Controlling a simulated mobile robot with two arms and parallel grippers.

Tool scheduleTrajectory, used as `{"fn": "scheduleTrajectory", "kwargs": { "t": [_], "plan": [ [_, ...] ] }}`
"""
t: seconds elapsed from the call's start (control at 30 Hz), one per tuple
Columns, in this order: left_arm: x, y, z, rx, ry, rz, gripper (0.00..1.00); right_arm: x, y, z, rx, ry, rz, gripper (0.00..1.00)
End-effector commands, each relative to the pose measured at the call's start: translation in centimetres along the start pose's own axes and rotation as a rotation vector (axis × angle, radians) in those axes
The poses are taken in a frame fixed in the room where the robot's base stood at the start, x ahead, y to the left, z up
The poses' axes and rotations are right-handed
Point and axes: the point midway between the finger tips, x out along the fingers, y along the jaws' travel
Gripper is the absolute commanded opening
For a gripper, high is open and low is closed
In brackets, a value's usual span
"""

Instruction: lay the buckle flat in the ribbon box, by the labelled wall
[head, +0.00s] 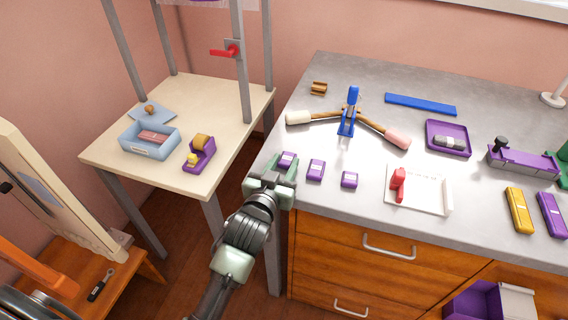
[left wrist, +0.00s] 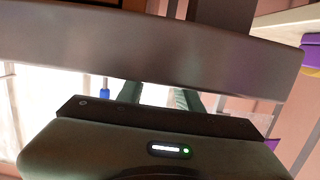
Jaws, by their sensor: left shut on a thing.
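A light blue box (head: 128,144) with a label on its front wall stands on the cream table at the left, with a pink block inside; it fits the ribbon box. My left gripper (head: 283,166) is at the left edge of the grey worktop, well to the right of that box. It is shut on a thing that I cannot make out. A small purple block (head: 286,159) shows at its fingertips; whether they touch it I cannot tell. The left wrist view shows the fingers (left wrist: 157,97), largely hidden by dark parts. I cannot pick out the buckle for certain.
Two similar purple blocks (head: 316,168) (head: 349,179) lie along the worktop. A brown curved piece (head: 319,88) and a blue stand (head: 348,115) are behind. A purple tape holder (head: 205,157) stands beside the light blue box. A grey post (head: 242,75) rises between table and worktop.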

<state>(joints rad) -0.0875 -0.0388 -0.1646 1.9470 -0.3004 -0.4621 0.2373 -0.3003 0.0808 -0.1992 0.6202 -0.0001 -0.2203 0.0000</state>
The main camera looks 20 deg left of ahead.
Motion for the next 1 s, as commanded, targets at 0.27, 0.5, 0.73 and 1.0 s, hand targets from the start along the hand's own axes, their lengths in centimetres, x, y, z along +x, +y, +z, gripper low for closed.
{"fn": "scheduleTrajectory", "kwargs": {
  "t": [0.27, 0.5, 0.73, 1.0],
  "plan": [
    [0.0, 0.0, 0.2, 0.0, -0.001, 0.0, 0.57, 0.1, -0.2, 0.0, 0.001, -0.001, -0.003, 0.61],
    [-0.1, 0.0, -0.3, 0.001, 0.0, 0.0, 0.57, -0.1, -0.3, 0.0, 0.0, -0.001, -0.003, 0.61],
    [-3.8, 0.0, 0.1, -0.001, -0.003, 0.0, 0.57, 0.3, -0.3, 0.1, 0.0, -0.001, -0.003, 0.61],
    [-9.4, 0.0, 0.1, -0.001, -0.004, -0.001, 0.57, 0.9, -0.3, 0.1, 0.0, 0.0, -0.003, 0.61]
  ]
}}
